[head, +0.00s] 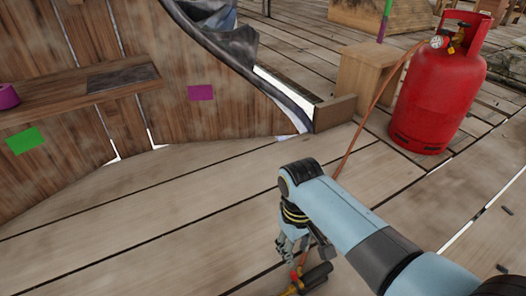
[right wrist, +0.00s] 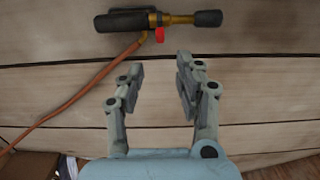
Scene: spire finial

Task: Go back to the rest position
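My right gripper (head: 290,252) points down over the plank floor in the head view. In the right wrist view its two fingers (right wrist: 159,78) stand apart with nothing between them. A gas torch (head: 316,276) with a black handle, brass parts and a red knob shows just beyond the gripper. It also shows in the right wrist view (right wrist: 184,19), lying across the planks, apart from the fingertips. My left gripper is not in view.
An orange-brown hose (head: 362,122) runs from the torch to a red gas cylinder (head: 434,95). A wooden stool (head: 368,80) stands beside the cylinder. A curved wooden wall (head: 225,108) with a shelf (head: 60,100) is at left. The floor (head: 130,230) at lower left is clear.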

